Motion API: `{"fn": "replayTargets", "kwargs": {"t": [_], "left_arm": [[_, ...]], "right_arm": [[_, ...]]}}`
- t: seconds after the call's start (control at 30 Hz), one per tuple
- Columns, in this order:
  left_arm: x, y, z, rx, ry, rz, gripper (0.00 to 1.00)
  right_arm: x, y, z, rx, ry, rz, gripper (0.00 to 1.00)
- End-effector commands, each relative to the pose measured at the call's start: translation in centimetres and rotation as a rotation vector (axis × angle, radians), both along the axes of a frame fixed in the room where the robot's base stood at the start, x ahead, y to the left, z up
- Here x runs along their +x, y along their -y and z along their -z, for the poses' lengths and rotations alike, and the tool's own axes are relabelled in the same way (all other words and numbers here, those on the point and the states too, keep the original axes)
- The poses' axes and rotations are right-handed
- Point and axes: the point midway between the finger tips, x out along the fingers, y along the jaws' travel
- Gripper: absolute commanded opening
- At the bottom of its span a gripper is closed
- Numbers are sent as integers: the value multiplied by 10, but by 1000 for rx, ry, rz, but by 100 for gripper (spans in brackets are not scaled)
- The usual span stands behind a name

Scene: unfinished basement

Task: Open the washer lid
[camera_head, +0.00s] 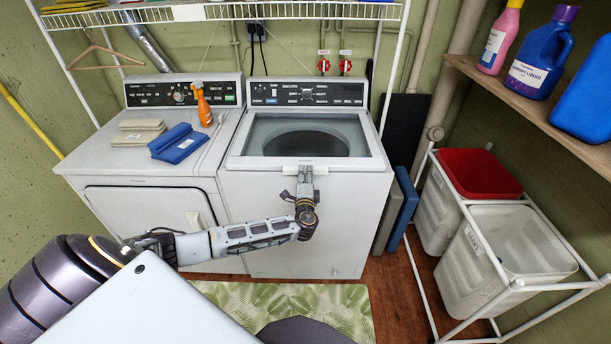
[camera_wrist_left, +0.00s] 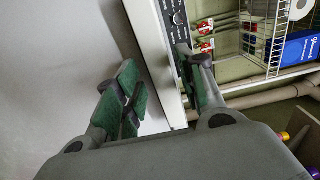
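The washer (camera_head: 303,222) is the white top-loading machine in the middle of the head view. Its lid (camera_head: 236,150) is a pale frame around a see-through pane and lies flat, closed, with the dark round drum visible below. A small pale tab sits at the middle of the front edge. My left gripper (camera_head: 305,174) is at this front edge, pointing up. In the left wrist view my left gripper (camera_wrist_left: 162,65) has its green-padded fingers apart, with the white washer edge (camera_wrist_left: 156,60) showing between them. I cannot tell whether they touch it. My right gripper is out of view.
A dryer (camera_head: 145,185) stands left of the washer, with folded cloths (camera_head: 178,142) and an orange spray bottle (camera_head: 202,104) on top. A wire shelf (camera_head: 230,11) hangs above. Laundry bins (camera_head: 482,174) and a wooden shelf (camera_head: 520,96) with bottles stand at right.

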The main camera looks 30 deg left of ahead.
Motion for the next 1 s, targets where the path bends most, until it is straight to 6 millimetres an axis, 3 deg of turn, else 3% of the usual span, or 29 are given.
{"fn": "replayTargets", "kwargs": {"t": [0.43,0.73,1.0], "left_arm": [[4,-3,0,-1,-1,0,39],[4,-2,1,0,-2,0,1],[3,-2,2,-2,-5,0,0]], "right_arm": [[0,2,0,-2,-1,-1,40],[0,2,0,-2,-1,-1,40],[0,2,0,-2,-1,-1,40]]}}
